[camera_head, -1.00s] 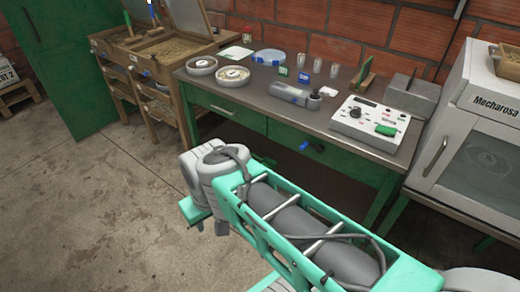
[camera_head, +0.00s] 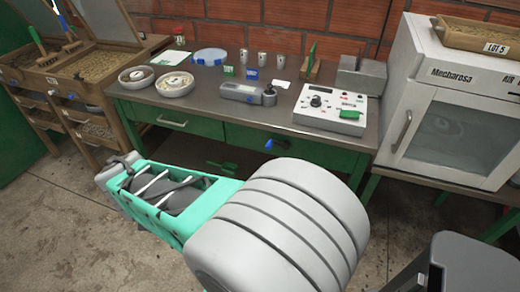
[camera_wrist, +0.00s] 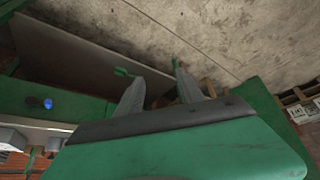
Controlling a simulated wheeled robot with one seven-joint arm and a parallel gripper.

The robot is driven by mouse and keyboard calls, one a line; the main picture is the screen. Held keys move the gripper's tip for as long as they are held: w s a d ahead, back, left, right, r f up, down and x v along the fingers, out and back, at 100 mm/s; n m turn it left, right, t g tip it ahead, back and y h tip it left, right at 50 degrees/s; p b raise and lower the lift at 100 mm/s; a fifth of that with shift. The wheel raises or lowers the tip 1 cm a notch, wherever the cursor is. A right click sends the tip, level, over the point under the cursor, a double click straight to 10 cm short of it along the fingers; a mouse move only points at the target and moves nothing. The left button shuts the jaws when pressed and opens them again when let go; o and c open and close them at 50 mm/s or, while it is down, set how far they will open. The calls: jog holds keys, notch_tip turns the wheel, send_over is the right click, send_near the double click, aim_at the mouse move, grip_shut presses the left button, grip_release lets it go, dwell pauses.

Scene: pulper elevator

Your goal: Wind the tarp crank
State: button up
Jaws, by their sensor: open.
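No tarp crank can be made out in either view. In the wrist view my gripper (camera_wrist: 152,69) has its two grey fingers apart, with nothing between them. Below the fingers there is a grey panel and concrete floor.
A metal-topped green bench (camera_head: 225,104) carries dishes, small cups, a grey device (camera_head: 248,94) and a white control box (camera_head: 330,108). A white oven (camera_head: 460,110) stands right, with a tray (camera_head: 475,36) on top. Wooden tray racks (camera_head: 125,125) stand left. Concrete floor lies bare at lower left.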

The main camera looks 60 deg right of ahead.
jog(key=d+f+m+h+b, duration=0.2)
jog(key=d+f+m+h, duration=0.3)
jog(key=d, duration=0.9)
jog(key=m+h+b, duration=0.4)
jog(key=h+b, duration=0.1)
jog(key=h, duration=0.4)
send_near(268, 149)
jog(key=d, duration=0.3)
jog(key=shift+g, duration=0.3)
jog(key=x, duration=0.2)
jog(key=p+x, duration=0.1)
jog(key=x, duration=0.2)
jog(key=w+x, duration=0.1)
jog(key=x, duration=0.1)
jog(key=shift+d+r+p, duration=0.1)
jog(key=shift+p, duration=0.2)
grip_shut()
